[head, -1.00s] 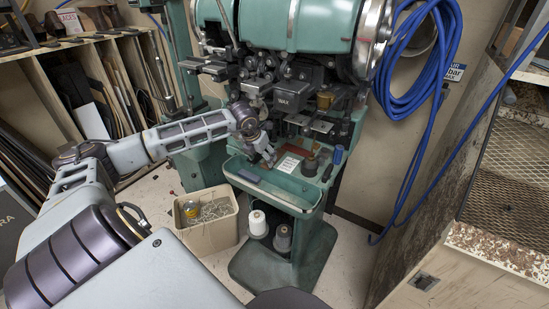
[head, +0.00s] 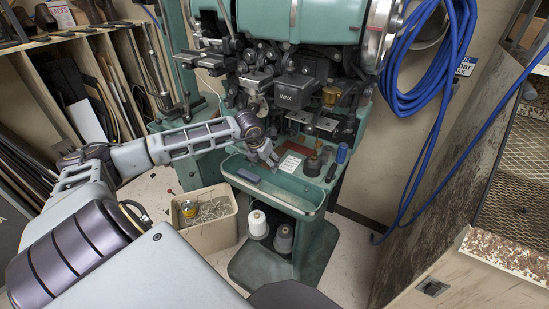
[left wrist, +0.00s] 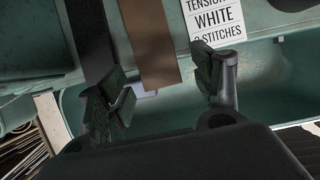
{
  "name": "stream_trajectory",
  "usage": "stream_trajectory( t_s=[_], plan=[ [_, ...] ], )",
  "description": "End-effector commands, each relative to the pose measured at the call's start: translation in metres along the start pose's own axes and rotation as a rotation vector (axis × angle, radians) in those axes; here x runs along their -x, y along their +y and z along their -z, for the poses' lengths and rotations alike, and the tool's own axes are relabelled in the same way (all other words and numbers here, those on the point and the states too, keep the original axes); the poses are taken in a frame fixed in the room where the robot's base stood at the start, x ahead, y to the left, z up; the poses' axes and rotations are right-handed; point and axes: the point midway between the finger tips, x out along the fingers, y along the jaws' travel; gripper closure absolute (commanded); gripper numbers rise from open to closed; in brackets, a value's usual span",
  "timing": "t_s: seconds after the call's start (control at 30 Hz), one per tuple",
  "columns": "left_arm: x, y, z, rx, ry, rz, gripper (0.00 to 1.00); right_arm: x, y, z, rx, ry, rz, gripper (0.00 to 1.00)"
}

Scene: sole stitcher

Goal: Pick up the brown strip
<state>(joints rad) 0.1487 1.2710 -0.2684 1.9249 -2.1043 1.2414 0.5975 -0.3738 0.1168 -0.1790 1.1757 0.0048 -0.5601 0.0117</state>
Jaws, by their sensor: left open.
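The brown strip (left wrist: 148,42) hangs into the top middle of the left wrist view, its lower end above the green tray. My left gripper (left wrist: 162,78) is open, with one finger to the left and the other to the right of the strip's lower end. Neither finger visibly grips it. In the head view my left gripper (head: 271,158) is over the tray (head: 300,199) on the front of the green stitching machine. I cannot make out the brown strip clearly there. My right gripper is out of view.
A dark strip (left wrist: 91,35) lies left of the brown one; a white printed card (left wrist: 215,18) lies right of it. The tray holds a blue-grey block (head: 249,176). A bin (head: 207,232) and thread spools (head: 257,224) stand below. A blue hose (head: 440,100) hangs at right.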

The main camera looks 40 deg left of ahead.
Motion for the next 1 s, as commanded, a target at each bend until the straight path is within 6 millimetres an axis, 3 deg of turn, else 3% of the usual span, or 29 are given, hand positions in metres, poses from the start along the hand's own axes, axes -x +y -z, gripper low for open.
stream_trajectory(
  t_s=[0.17, 0.57, 1.0],
  plan=[
    [0.0, 0.0, 0.0, 0.0, 0.0, 0.0, 0.34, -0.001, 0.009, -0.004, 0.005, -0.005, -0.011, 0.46],
    [0.0, 0.0, 0.0, 0.0, 0.0, 0.0, 0.83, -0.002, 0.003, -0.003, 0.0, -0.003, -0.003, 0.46],
    [0.004, 0.003, -0.004, 0.0, -0.001, 0.0, 0.83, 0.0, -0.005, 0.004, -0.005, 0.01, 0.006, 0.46]
  ],
)
